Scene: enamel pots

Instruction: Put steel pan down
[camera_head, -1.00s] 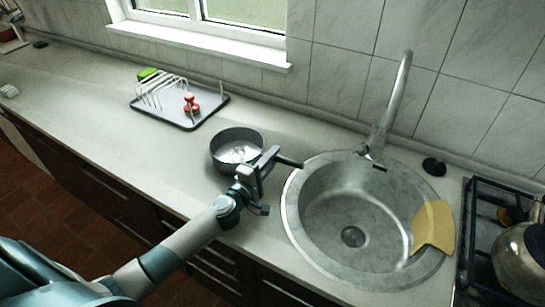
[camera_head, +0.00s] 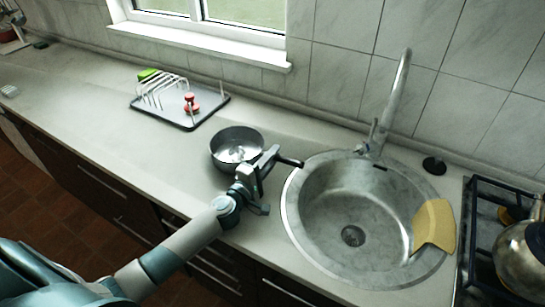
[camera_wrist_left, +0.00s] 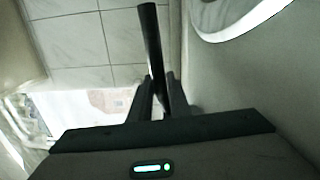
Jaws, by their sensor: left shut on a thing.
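The steel pan (camera_head: 237,147) is at the counter left of the sink, upright, with its open top and shiny inside showing in the head view. Whether its base touches the counter I cannot tell. Its dark handle (camera_head: 289,162) sticks out to the right, towards the sink rim. My left gripper (camera_head: 268,165) is shut on the handle. In the left wrist view the black handle (camera_wrist_left: 151,45) runs between the fingers (camera_wrist_left: 160,95); the pan's bowl is not seen there. My right gripper is not in view.
The round sink (camera_head: 318,225) lies just right of the handle, with a yellow cloth (camera_head: 434,227) on its right rim. A dish rack on a dark tray (camera_head: 212,105) stands behind left. A kettle (camera_head: 520,262) sits on the stove at right. The counter (camera_head: 110,120) further left is clear.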

